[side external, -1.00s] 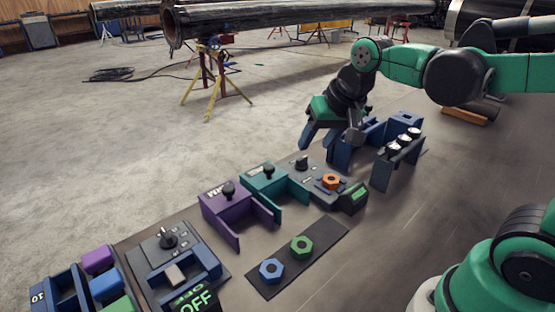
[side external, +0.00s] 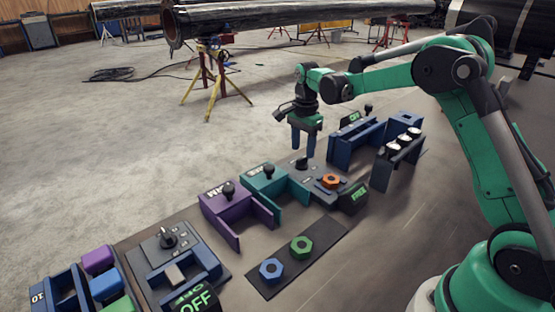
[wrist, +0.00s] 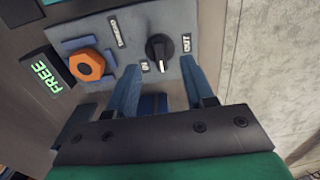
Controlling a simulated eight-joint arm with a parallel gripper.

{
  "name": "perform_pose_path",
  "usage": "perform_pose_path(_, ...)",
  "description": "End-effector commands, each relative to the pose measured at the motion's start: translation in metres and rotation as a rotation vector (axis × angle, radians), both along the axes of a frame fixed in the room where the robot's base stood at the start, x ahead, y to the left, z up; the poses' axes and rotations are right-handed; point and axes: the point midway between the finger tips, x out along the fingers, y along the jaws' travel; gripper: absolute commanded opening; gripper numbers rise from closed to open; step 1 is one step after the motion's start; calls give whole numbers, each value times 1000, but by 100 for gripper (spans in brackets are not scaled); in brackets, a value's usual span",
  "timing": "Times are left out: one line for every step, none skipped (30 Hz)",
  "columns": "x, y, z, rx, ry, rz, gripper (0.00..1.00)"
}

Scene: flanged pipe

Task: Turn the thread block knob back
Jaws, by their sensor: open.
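The thread block (side external: 325,186) is a grey panel with a black knob (side external: 302,162) at its back and an orange nut (side external: 331,181) at its front. In the wrist view the knob (wrist: 158,48) sits between the labels "IN" and "OUT". Its white mark points toward the bottom of the picture, closer to "IN". A display (wrist: 47,75) reads "FREE". My gripper (side external: 303,153) points down just above the knob, open and empty. Its two blue fingers (wrist: 160,75) lie to either side of the knob in the wrist view; contact cannot be told.
A teal bracket (side external: 276,183) and a purple bracket (side external: 235,206) with knobs stand to the left. A blue fixture (side external: 358,136) and a rack with silver tops (side external: 397,158) stand to the right. Green (side external: 301,246) and blue (side external: 271,270) nuts lie on a dark mat in front.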

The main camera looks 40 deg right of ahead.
Motion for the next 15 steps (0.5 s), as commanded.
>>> perform_pose_path(0, 0, -8, 0, 0, 1, 47)
perform_pose_path(0, 0, -12, 0, -1, 1, 47)
perform_pose_path(0, 0, -16, 0, -1, 2, 47)
perform_pose_path(0, 0, -19, 0, -1, 2, 47)
perform_pose_path(0, 0, -22, 0, -1, 2, 47)
perform_pose_path(0, 0, -24, 0, -1, 2, 47)
perform_pose_path(0, 0, -26, 0, -1, 2, 47)
perform_pose_path(0, 0, -27, 0, -1, 3, 47)
perform_pose_path(0, 0, -27, 0, -1, 3, 47)
perform_pose_path(0, 0, -28, 0, -1, 3, 47)
perform_pose_path(0, 0, -28, 0, -1, 3, 47)
perform_pose_path(0, 0, -28, 0, -1, 3, 47)
perform_pose_path(0, 0, -27, 0, -1, 3, 47)
perform_pose_path(0, 0, -27, 0, -1, 3, 47)
perform_pose_path(0, 0, -27, -1, -2, 3, 45)
